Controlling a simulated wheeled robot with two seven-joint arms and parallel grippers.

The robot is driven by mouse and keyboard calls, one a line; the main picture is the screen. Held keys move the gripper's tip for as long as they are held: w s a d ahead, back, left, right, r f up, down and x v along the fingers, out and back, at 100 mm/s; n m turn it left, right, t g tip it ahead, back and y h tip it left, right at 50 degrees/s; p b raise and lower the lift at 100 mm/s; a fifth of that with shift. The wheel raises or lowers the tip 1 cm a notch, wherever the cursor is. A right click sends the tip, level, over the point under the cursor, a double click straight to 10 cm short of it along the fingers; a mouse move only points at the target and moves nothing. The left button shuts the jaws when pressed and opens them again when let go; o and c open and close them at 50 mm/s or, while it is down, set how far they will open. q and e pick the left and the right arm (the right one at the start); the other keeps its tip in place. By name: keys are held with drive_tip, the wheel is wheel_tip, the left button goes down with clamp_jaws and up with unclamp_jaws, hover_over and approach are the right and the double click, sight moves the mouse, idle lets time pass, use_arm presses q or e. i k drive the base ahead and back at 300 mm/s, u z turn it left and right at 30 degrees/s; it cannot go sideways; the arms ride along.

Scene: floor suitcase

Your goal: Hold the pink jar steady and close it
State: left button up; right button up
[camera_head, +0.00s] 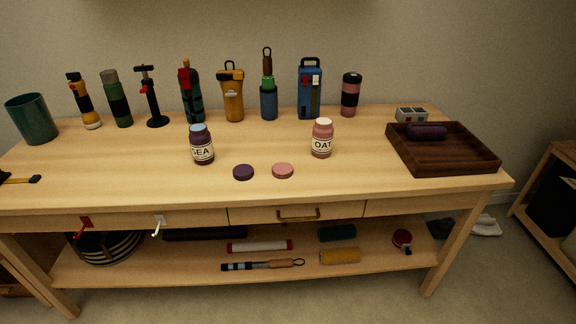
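The pink jar (322,140), labelled OAT, stands upright on the tabletop right of centre. Its top looks open, with pale contents at the rim. A pink lid (283,171) lies flat on the table to the left of it and nearer the front edge. A purple lid (243,172) lies just left of the pink lid, apart from it. A purple jar (202,146), its label partly readable as "EA", stands upright to the left, with a light blue top opening. Neither of my grippers is in view.
A row of flasks and bottles, including a blue one (310,90) and an orange one (233,95), stands along the back. A dark wooden tray (462,160) holding a dark rolled object is at right. A teal cup (34,119) stands at far left. The table's front middle is mostly clear.

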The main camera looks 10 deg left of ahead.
sight(323, 131)
drive_tip(key=z, duration=0.6)
drive_tip(key=k, duration=0.65)
drive_tip(key=z, duration=0.6)
drive_tip(key=i, duration=1.3)
drive_tip(key=u, duration=0.9)
